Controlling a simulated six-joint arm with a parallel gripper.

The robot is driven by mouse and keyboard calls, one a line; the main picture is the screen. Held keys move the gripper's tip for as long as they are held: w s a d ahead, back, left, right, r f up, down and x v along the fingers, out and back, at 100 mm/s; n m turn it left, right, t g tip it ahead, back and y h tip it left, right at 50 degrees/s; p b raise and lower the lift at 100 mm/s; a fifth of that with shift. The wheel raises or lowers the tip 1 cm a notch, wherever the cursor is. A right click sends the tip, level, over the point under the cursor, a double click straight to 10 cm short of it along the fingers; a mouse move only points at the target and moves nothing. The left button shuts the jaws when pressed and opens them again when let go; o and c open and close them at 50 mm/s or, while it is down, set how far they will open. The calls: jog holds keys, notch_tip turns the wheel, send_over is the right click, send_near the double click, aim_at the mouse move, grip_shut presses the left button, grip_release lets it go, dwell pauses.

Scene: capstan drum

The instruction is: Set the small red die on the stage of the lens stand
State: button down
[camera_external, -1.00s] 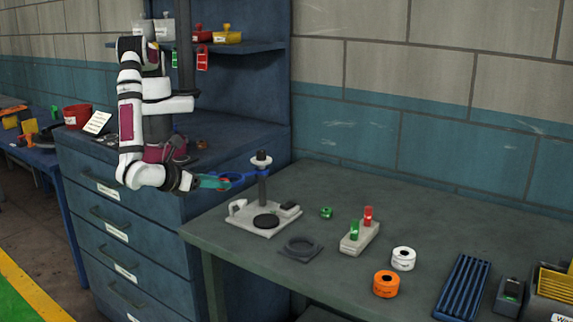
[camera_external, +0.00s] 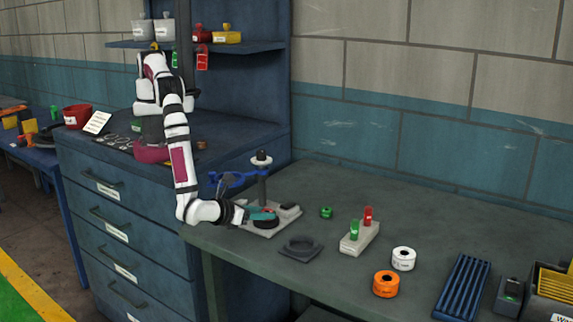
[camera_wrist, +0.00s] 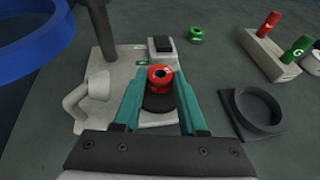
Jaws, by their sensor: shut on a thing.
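The small red die (camera_wrist: 160,77) is a red ring-shaped piece with a dark hole, seen between my fingertips in the wrist view. My gripper (camera_external: 266,213) is shut on it, with teal fingers on either side (camera_wrist: 159,84). The die is over the round black stage (camera_wrist: 160,101) of the lens stand; whether it touches the stage I cannot tell. The lens stand has a pale base (camera_external: 243,217), a dark post (camera_external: 262,188) and a blue lens ring (camera_external: 227,182). In the external view, the fingers partly hide the stage.
A dark ring (camera_external: 300,247) lies right of the stand. A small green piece (camera_external: 326,212) and a pale block with red and green pegs (camera_external: 359,240) are further right. White (camera_external: 403,258) and orange (camera_external: 386,284) rolls lie beyond. The blue lens ring overhangs the stand's left side.

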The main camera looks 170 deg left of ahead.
jog(key=shift+c, duration=2.3)
grip_release()
